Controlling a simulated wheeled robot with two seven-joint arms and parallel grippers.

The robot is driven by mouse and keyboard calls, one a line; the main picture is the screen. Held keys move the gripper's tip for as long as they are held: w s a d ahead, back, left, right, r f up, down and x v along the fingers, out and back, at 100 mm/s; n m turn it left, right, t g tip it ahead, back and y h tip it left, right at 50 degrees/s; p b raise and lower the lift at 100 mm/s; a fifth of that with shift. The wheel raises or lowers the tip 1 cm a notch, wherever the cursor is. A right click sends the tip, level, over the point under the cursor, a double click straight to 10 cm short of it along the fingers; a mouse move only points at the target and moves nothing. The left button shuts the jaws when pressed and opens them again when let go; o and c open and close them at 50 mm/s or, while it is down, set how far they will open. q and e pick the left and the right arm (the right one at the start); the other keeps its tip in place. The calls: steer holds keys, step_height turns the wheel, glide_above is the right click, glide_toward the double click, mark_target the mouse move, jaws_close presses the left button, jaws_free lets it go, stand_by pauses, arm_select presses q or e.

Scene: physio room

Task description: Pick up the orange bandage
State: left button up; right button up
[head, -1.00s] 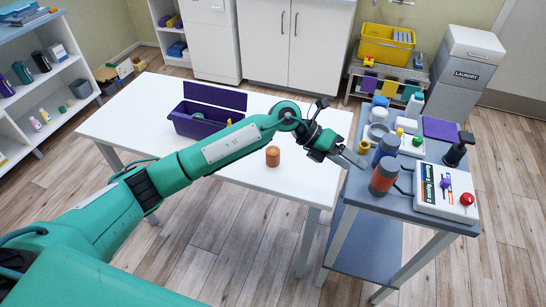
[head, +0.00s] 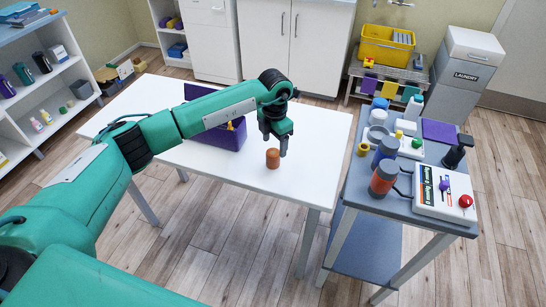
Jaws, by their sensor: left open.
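The orange bandage (head: 272,159) is a small upright roll on the white table (head: 320,125), near its front right part. My left gripper (head: 275,143) points down just above and behind the bandage, with its fingers apart. One finger shows to the right of the bandage's top. I cannot tell whether the fingers touch it. The bandage stands on the table. My right gripper is not in view.
A purple box (head: 228,135) stands on the table behind my left arm, partly hidden by it. To the right, a blue-grey cart (head: 365,208) holds bottles, cups and a white device (head: 440,195). The table's right end is clear.

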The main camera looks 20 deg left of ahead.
mark_target(273, 152)
arm_select(q)
steer(key=shift+f, duration=0.7)
steer(key=shift+s+f+p, duration=0.15)
steer(key=shift+f+p, duration=0.2)
steer(key=shift+f, duration=0.15)
step_height(273, 152, down, 4)
steer(key=shift+a+f+p, duration=0.1)
steer(key=shift+a+p, duration=0.05)
steer(key=shift+p, duration=0.4)
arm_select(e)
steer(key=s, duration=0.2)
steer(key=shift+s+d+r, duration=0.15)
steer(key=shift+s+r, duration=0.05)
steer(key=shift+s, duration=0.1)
arm_select(q)
steer(key=c, duration=1)
steer(key=shift+c, duration=0.3)
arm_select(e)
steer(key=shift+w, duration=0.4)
